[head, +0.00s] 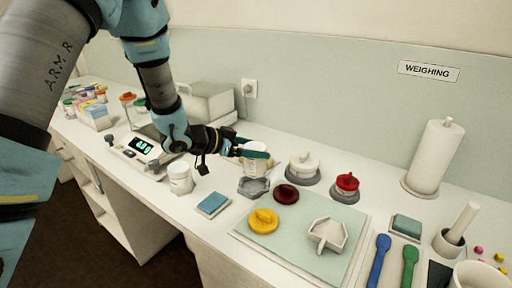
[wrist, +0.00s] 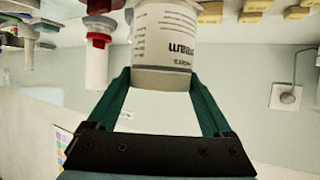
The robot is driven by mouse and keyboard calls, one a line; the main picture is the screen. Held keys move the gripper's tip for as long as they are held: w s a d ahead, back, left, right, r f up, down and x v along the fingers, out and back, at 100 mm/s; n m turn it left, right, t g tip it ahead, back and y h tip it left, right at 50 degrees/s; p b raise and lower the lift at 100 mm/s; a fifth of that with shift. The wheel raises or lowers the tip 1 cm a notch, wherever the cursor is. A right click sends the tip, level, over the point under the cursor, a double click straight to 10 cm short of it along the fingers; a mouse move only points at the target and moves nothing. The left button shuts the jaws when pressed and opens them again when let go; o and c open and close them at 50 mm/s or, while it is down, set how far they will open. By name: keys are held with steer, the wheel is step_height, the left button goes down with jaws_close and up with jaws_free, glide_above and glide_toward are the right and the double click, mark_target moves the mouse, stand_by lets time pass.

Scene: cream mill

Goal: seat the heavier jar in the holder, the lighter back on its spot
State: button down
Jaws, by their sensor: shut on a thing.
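My gripper (head: 254,152) is shut on a white jar (head: 257,147) with printed text, which also shows upright between the green fingers in the wrist view (wrist: 165,45). In the head view the held jar is directly over a grey, angular-rimmed holder (head: 253,188). One finger covers part of the jar, and I cannot tell whether its base touches the holder. A second white jar (head: 180,178) stands on the counter to the left, in front of the scale (head: 140,146), whose display is lit. Nothing sits on the visible part of the scale.
A blue pad (head: 213,204) lies before the holder.

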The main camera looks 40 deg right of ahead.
mark_target(244, 164)
steer(key=shift+f+b, duration=1.6)
steer(key=shift+f, duration=0.7)
steer(key=shift+a+f, duration=0.15)
steer(key=shift+f, duration=0.5)
stand_by(1.3)
jaws_free()
steer(key=shift+w+a+b, duration=0.1)
steer(key=shift+b, duration=0.2)
